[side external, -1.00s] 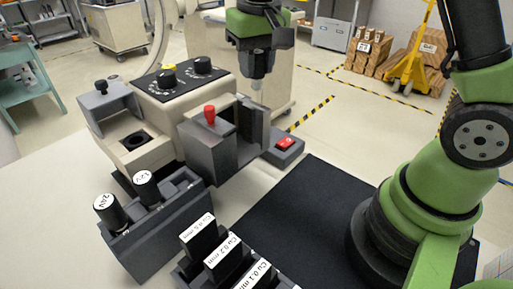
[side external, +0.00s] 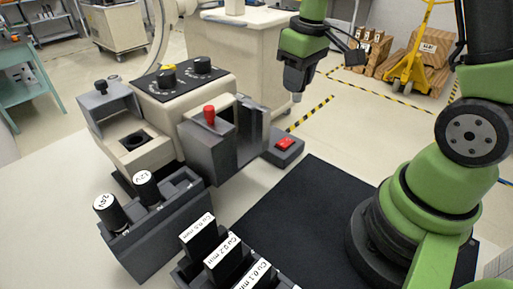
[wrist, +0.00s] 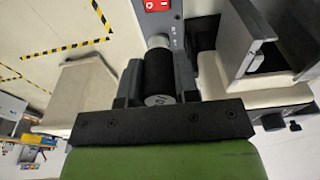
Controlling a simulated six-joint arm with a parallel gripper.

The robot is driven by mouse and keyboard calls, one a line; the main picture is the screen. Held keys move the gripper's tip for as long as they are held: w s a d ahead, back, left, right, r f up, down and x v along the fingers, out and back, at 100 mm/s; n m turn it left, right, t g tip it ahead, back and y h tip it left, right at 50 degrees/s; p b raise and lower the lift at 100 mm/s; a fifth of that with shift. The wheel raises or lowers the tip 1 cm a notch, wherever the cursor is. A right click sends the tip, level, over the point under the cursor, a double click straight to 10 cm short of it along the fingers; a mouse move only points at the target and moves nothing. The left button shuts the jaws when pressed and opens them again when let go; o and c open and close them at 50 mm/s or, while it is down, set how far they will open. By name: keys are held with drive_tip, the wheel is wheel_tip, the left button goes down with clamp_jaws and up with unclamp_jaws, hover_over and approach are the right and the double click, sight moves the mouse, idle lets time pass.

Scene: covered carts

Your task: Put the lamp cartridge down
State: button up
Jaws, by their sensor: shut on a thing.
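The lamp cartridge (wrist: 159,72) is a black cylinder with a pale tip and a white label on its end. My gripper (wrist: 158,62) is shut on it, with one finger on each side. In the side external view, my gripper (side external: 295,78) hangs in the air behind and to the right of the grey box. Only the cartridge's pale tip (side external: 297,97) shows below the fingers there. Two more black cartridges, 24V (side external: 109,210) and 12V (side external: 146,188), stand in the dark rack (side external: 160,240) at the front left.
Labelled black blocks (side external: 222,262) sit in front. The black mat (side external: 310,215) is clear.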

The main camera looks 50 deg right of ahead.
drive_tip(key=shift+s+f, duration=0.55)
drive_tip(key=shift+f, duration=0.05)
wheel_tip(320, 180, up, 10)
drive_tip(key=shift+w+a+f, duration=0.1)
drive_tip(key=shift+w, duration=0.05)
drive_tip(key=w+a+m+h, duration=0.1)
drive_tip(key=w+a+m, duration=0.1)
drive_tip(key=a+m, duration=0.8)
drive_tip(key=w+a+m, duration=0.3)
drive_tip(key=a+m, duration=0.1)
drive_tip(key=a, duration=1.3)
drive_tip(key=shift+g, duration=0.4)
drive_tip(key=f, duration=0.3)
drive_tip(key=d+f, duration=0.1)
drive_tip(key=f, duration=0.1)
drive_tip(key=shift+s+f, duration=0.15)
drive_tip(key=shift+f, duration=0.05)
drive_tip(key=shift+n, duration=0.3)
wheel_tip(320, 180, down, 10)
drive_tip(key=shift+r, duration=0.2)
